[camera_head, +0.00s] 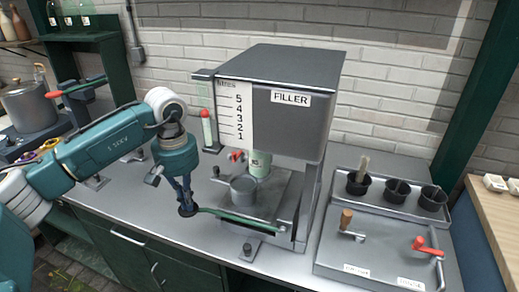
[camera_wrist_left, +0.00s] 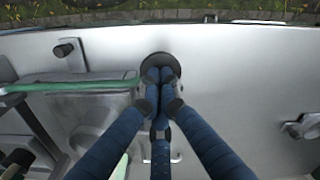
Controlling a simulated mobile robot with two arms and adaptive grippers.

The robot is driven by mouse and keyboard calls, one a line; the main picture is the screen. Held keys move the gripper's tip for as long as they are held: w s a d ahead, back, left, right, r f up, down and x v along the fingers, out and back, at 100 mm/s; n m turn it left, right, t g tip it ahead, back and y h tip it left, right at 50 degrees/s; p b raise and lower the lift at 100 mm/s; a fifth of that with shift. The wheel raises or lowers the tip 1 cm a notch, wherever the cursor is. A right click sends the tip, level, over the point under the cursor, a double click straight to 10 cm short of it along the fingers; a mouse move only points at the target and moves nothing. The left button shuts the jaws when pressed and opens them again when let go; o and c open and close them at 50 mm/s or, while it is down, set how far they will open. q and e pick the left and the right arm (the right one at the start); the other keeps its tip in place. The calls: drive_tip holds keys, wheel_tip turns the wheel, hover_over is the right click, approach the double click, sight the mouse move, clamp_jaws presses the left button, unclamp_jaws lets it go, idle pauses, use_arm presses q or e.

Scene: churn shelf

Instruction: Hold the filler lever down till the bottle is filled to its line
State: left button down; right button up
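The filler (camera_head: 294,100) is a grey box with a "FILLER" label and a litre scale (camera_head: 237,115) from 1 to 5. Beneath it is a pale green labelled cylinder (camera_head: 260,164), apparently the bottle; its upper part is hidden and I cannot read a fill line. The green filler lever (camera_head: 240,219) runs left from the filler base to a black round pad; it also shows in the wrist view (camera_wrist_left: 82,86). My left gripper (camera_head: 186,207) has its fingers together at the black pad (camera_wrist_left: 160,66), seemingly touching its top. My right gripper is out of view.
A grey cup (camera_head: 243,189) stands in front of the bottle, behind the lever. A sight tube (camera_head: 207,128) with a red part is left of the scale. At right are a panel with handles (camera_head: 375,245) and several black cups (camera_head: 396,191). A pot (camera_head: 28,105) is at left.

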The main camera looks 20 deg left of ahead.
use_arm(q)
drive_tip(key=shift+a+r, duration=0.1)
drive_tip(key=shift+r, duration=0.2)
drive_tip(key=shift+r+p, duration=0.75)
drive_tip(key=shift+r, duration=0.35)
drive_tip(key=shift+s+r+p, duration=0.1)
drive_tip(key=shift+r+p, duration=0.7)
drive_tip(key=shift+r, duration=0.4)
wheel_tip(320, 180, up, 6)
drive_tip(key=p, duration=0.4)
